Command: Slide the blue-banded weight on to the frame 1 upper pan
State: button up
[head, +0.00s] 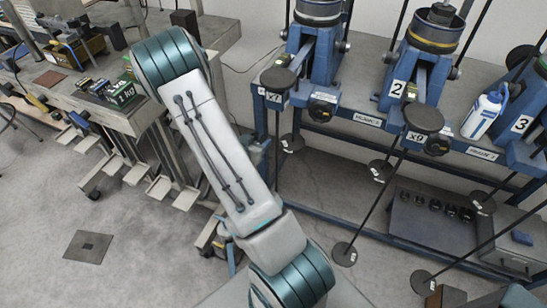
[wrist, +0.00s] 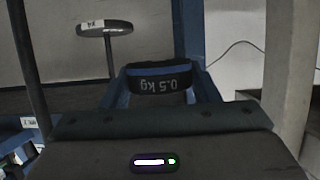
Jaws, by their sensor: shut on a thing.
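The blue-banded weight (wrist: 160,70) is dark, marked 0.5 kg upside down in the wrist view. My gripper (wrist: 162,88) is shut on it, one blue finger on each side. In the wrist view a round dark pan (wrist: 105,29) on a thin stem, with a small white tag, stands beyond and left of the weight, apart from it. In the head view a dark pan (head: 278,77) tagged x7 stands at the leftmost blue frame (head: 322,50), whose number is not visible. The gripper and weight are hidden behind my arm there.
Frames 2 (head: 405,65) and 3 (head: 525,120) stand to the right, with a pan tagged x9 (head: 424,118) by frame 2. Lower discs (head: 290,143) hang on rods. A bench (head: 150,110) stands at left. A grey upright is close on the right in the wrist view (wrist: 290,70).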

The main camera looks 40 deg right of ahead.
aim_at(292, 138)
jog(key=shift+s+d+f+m+g+h+b, duration=0.25)
jog(key=shift+s+d+f+m+g+b, duration=0.5)
jog(key=shift+d, duration=0.65)
jog(key=shift+s+d+f+m+g+h+b, duration=0.4)
jog(key=shift+d+m+g+b, duration=0.2)
jog(key=shift+d+m+g, duration=0.6)
jog(key=shift+s+d+f+m+g+h+b, duration=0.15)
jog(key=shift+s+d+f+m+g+b, duration=0.45)
jog(key=shift+d, duration=1)
jog(key=shift+w+d+f, duration=0.1)
jog(key=shift+d, duration=0.45)
jog(key=shift+d, duration=0.75)
jog(key=shift+w+d, duration=0.1)
jog(key=shift+d, duration=0.9)
jog(key=shift+f+b, duration=0.45)
jog(key=shift+b, duration=0.15)
jog(key=o, duration=1.2)
jog(key=shift+a, duration=0.1)
